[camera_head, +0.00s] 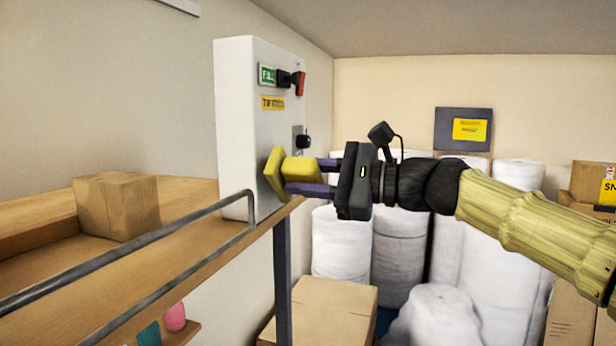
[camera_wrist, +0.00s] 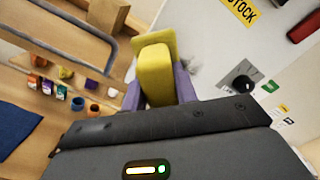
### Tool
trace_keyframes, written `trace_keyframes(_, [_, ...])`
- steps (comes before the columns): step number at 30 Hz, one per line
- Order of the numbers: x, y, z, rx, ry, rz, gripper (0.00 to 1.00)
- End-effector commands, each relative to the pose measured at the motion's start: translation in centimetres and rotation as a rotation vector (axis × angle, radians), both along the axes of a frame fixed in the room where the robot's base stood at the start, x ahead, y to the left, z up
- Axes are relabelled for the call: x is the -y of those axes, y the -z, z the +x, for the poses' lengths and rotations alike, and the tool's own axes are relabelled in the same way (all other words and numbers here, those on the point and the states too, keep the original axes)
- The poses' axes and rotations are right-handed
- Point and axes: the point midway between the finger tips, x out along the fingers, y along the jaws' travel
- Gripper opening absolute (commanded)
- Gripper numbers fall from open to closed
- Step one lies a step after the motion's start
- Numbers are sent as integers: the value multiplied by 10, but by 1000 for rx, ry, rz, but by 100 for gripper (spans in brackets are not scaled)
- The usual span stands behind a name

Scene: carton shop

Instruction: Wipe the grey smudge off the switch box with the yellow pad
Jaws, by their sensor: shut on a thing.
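The white switch box (camera_head: 240,125) stands upright at the left end of the wall, with a red lever, a green label, a yellow label and a black knob on its face. My gripper (camera_head: 310,178) is shut on the yellow pad (camera_head: 275,170) and holds it at the lower part of the box face. The pad looks to be at or very close to the face; contact is hard to tell. In the wrist view the yellow pad (camera_wrist: 156,72) sits between the purple fingers. A faint grey smudge (camera_wrist: 190,68) shows on the box face just beside the pad.
A wooden shelf (camera_head: 180,255) with a grey metal rail (camera_head: 200,212) lies left of the box, with a small carton (camera_head: 117,205) on it. White rolls (camera_head: 400,240) and cartons (camera_head: 325,312) stand behind and below. Small jars (camera_wrist: 62,88) show on shelves in the wrist view.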

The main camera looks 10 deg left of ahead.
Motion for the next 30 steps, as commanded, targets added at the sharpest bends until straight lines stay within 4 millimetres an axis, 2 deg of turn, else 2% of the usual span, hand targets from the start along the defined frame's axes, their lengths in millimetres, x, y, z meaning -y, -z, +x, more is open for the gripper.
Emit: trace_keyframes(30, [-13, -1, 1, 0, -1, 1, 11])
